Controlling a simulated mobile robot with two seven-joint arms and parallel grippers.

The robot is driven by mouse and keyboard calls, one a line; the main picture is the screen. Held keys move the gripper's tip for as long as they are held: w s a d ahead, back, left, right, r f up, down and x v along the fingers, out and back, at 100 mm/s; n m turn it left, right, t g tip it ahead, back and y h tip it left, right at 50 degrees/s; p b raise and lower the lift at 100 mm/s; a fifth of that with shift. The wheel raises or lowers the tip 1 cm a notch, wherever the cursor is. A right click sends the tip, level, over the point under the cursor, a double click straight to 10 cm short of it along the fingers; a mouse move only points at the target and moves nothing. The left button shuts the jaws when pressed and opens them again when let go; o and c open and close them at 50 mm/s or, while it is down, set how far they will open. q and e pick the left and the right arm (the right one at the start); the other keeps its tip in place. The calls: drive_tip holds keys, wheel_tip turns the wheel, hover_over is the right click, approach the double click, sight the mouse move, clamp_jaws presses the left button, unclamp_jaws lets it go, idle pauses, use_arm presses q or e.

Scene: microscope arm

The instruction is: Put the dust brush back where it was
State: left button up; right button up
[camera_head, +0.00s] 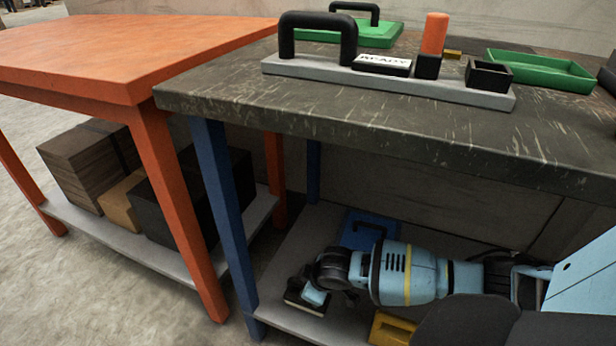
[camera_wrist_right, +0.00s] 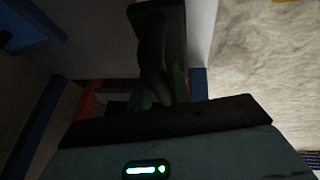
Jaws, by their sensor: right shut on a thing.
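My right gripper (camera_head: 308,296) reaches in low from the right, over the lower shelf of the dark-topped bench. In the right wrist view, its green fingers (camera_wrist_right: 163,92) are shut on a dark, handled thing, which I take to be the dust brush (camera_wrist_right: 152,45). No bristles can be made out, and the wide far end is in shadow. In the head view the held thing is mostly hidden at the gripper, near the shelf's left front corner. I cannot tell whether it touches the shelf. My left gripper is not in view.
A blue tray (camera_head: 358,232) with a dark handle and a yellow piece (camera_head: 391,330) lie on the lower shelf. Above, a grey fixture (camera_head: 325,69) marked READY and a green tray (camera_head: 540,72) stand on the bench top (camera_head: 400,120). A blue leg (camera_head: 228,200) stands left.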

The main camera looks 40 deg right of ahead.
wheel_tip(320, 180, down, 4)
drive_tip(key=shift+r+b, duration=0.1)
drive_tip(key=shift+b, duration=0.95)
drive_tip(key=shift+r, duration=0.1)
drive_tip(key=o, duration=0.9)
drive_tip(key=shift+r, duration=0.25)
drive_tip(key=shift+p+v, duration=3.3)
drive_tip(key=shift+v, duration=2.45)
